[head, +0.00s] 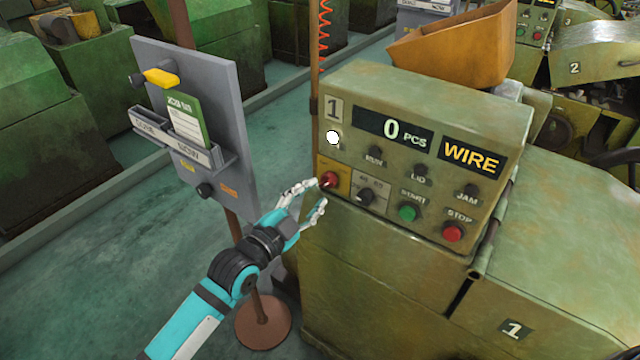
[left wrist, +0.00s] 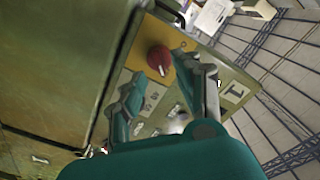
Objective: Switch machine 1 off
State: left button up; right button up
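Machine 1 (head: 400,240) is a worn green machine marked "1". Its panel has a display (head: 393,130) reading "0 PCS" and a "WIRE" sign (head: 472,157). A red rotary knob (head: 328,180) on a yellow plate sits at the panel's left edge; it also shows in the left wrist view (left wrist: 159,59). My left gripper (head: 319,193) is at this knob, fingers spread. In the left wrist view the open fingertips (left wrist: 157,67) lie on either side of the knob; I cannot tell whether they touch it. My right gripper is not in view.
Beside the knob are a black selector (head: 366,196), a green start button (head: 408,213) and a red stop button (head: 453,232). A white lamp (head: 333,138) glows above. A grey card board (head: 195,125) on a post stands left of my arm. Machine 2 (head: 590,66) is behind.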

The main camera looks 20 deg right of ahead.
aim_at(324, 185)
pick_arm(q)
jog(key=shift+x, duration=1.75)
grip_shut()
